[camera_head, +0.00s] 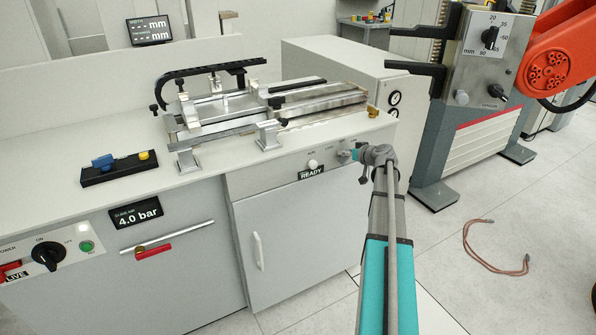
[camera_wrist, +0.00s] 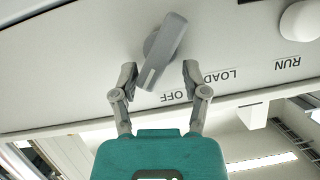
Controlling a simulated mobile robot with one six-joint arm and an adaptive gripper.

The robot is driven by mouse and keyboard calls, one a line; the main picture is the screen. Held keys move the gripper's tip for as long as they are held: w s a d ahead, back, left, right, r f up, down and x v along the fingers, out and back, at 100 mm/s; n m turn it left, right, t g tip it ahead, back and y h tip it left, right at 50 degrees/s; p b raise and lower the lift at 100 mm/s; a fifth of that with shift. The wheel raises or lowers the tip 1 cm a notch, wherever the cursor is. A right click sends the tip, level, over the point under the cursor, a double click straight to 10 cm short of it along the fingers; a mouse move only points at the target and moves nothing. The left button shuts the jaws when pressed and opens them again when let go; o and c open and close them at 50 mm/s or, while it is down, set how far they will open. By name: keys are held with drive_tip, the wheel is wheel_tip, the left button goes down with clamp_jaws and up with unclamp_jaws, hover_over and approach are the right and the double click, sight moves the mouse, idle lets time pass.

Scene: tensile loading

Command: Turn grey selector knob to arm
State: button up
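The grey selector knob (camera_wrist: 166,48) is on the pale panel in the wrist view, its bar-shaped handle slanted, with one end toward the left of the printed OFF label. My gripper (camera_wrist: 159,70) is open, with one finger on each side of the handle's near end. A gap shows between the handle and the right finger; whether the left finger touches is hard to tell. In the head view, the knob (camera_head: 344,155) is on the bench front, partly covered by my gripper (camera_head: 362,154). OFF and LOAD labels appear upside down beside the knob in the wrist view.
A white round knob (camera_wrist: 301,20) is near the RUN label, right of the grey knob. A READY display (camera_head: 311,173) sits below it on the bench front. A metal test rig (camera_head: 225,105) stands on the bench top. A cable (camera_head: 490,258) lies on the floor.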

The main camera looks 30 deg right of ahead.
drive_tip(key=shift+a+n+h, duration=0.35)
drive_tip(key=shift+n+h, duration=0.15)
drive_tip(key=shift+n, duration=0.2)
drive_tip(key=p+v, duration=0.5)
drive_tip(key=v, duration=0.9)
drive_tip(key=w+a+r+n+g+y+p, duration=0.1)
drive_tip(key=a+g+y+p, duration=0.2)
drive_tip(key=a, duration=2.3)
drive_tip(key=shift+r+g+p, duration=0.25)
drive_tip(key=shift+g+p, duration=1.75)
drive_tip(key=shift+p, duration=1.1)
drive_tip(key=shift+w, duration=0.1)
